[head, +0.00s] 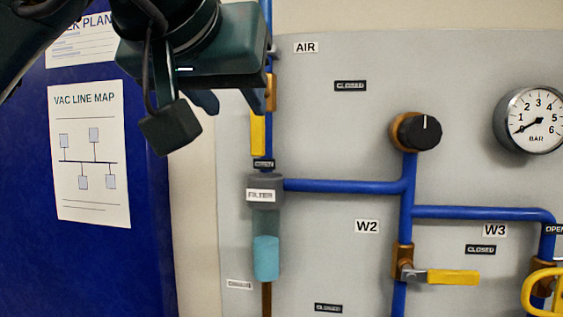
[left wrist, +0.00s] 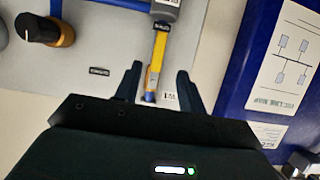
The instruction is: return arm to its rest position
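My left gripper (head: 230,103) hangs at the top left of the head view, in front of the upper blue pipe. Its two dark fingers are spread apart in the left wrist view (left wrist: 160,72), with nothing gripped between them. A yellow valve handle (head: 258,134) lies in line with the upright pipe, just below and right of the fingers. In the left wrist view the handle (left wrist: 158,50) shows between the fingers; I cannot tell how far beyond them it is. My right gripper is in neither view.
A grey panel (head: 330,130) carries blue pipes, a filter (head: 266,258), a black knob (head: 418,132), a pressure gauge (head: 531,120), the W2 valve's yellow handle (head: 453,277) and a yellow handle (head: 540,295) at lower right. A blue board (head: 90,255) with papers stands at left.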

